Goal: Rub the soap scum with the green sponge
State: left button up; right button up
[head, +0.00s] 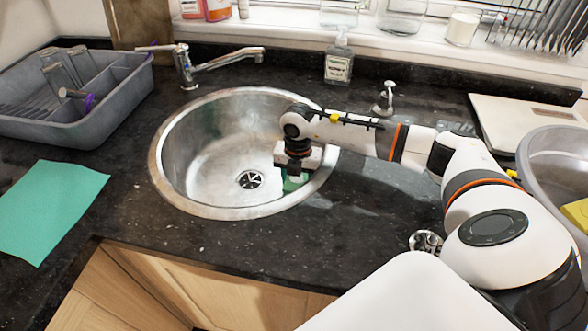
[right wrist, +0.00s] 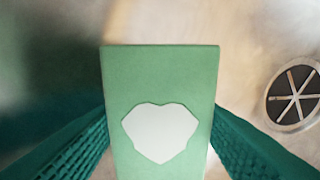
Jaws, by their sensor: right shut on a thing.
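The green sponge (right wrist: 160,75) fills the middle of the right wrist view, with a pale patch on its face. My right gripper (right wrist: 160,135) is shut on it, one teal finger on each side. In the head view, my right gripper (head: 294,178) points down inside the round steel sink (head: 222,122), at its right side. A bit of the sponge (head: 298,184) shows below it near the sink wall. I cannot tell whether the sponge touches the steel. No soap scum can be made out clearly; the gripper and sponge may hide it. My left gripper is not in view.
The drain (head: 249,180) lies left of the gripper. A tap (head: 190,67) stands behind the sink, with a soap bottle (head: 339,62) at the back. A grey dish rack (head: 110,98) and a green cloth (head: 50,208) lie left.

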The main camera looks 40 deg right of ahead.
jog(key=shift+s+d+r+p, duration=0.1)
jog(key=shift+d+r+p, duration=0.35)
jog(key=shift+r+p, duration=0.05)
jog(key=shift+s+d+r+p, duration=0.1)
jog(key=shift+r+p, duration=1.6)
jog(key=shift+r, duration=0.85)
jog(key=shift+r+p, duration=0.45)
jog(key=shift+r, duration=0.1)
jog(key=shift+s+d+r+p, duration=0.15)
jog(key=shift+r+p, duration=0.15)
jog(key=shift+r, duration=0.15)
jog(key=shift+s+d+r+p, duration=0.1)
jog(key=shift+r+p, duration=0.2)
jog(key=shift+r, duration=0.15)
jog(key=shift+a+r, duration=0.1)
jog(key=shift+r, duration=0.05)
jog(key=shift+w+a, duration=0.15)
jog(key=shift+a, duration=0.15)
